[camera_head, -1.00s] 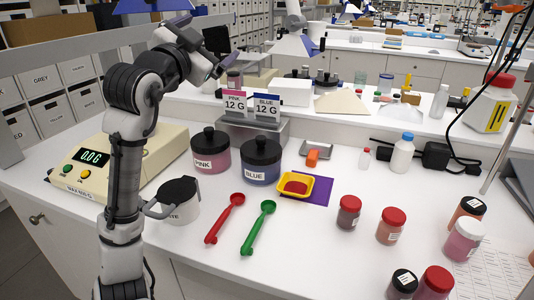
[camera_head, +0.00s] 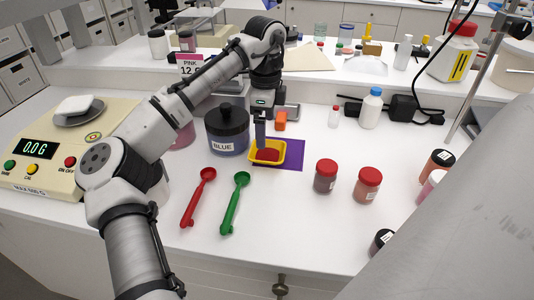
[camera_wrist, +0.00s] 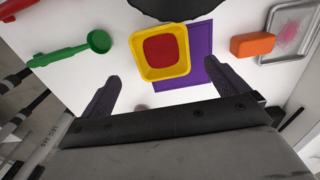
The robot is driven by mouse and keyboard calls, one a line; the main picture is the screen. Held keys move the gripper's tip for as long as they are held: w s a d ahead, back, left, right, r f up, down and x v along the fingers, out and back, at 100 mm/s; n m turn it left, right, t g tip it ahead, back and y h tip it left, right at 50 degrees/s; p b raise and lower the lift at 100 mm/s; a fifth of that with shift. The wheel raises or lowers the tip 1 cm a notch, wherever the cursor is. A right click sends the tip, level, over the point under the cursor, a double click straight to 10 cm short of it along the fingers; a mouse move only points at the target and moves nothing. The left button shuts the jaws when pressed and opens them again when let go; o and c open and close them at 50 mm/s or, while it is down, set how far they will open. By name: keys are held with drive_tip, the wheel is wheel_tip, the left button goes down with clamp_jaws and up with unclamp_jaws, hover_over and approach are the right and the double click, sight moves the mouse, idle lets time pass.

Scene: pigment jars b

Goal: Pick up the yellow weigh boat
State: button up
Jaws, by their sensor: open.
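The yellow weigh boat (camera_head: 279,146) holds red powder and sits on the left part of a purple mat (camera_head: 293,157). In the wrist view the weigh boat (camera_wrist: 141,65) lies ahead of my gripper (camera_wrist: 167,90), with the purple mat (camera_wrist: 199,50) under it and to its right. My gripper (camera_head: 261,141) is open, its two dark fingers spread wide and empty. In the head view it is pointed down over the boat's back left side and hides part of it. I cannot tell the exact height of the fingertips above the boat.
The BLUE jar (camera_head: 227,130) stands close left of the boat. An orange block (camera_head: 281,121) is behind it. Red (camera_head: 198,198) and green (camera_head: 235,203) scoops lie front left. Red-capped jars (camera_head: 325,177) stand to the right. The scale (camera_head: 58,150) is far left. The front middle is clear.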

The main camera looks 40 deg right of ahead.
sight(268, 157)
drive_tip(key=f, duration=0.3)
drive_tip(key=f+p, duration=0.1)
drive_tip(key=f, duration=0.3)
drive_tip(key=shift+s+d+f+p, duration=0.15)
drive_tip(key=shift+d+f+p, duration=0.05)
drive_tip(key=shift+p, duration=0.1)
drive_tip(key=c, duration=1)
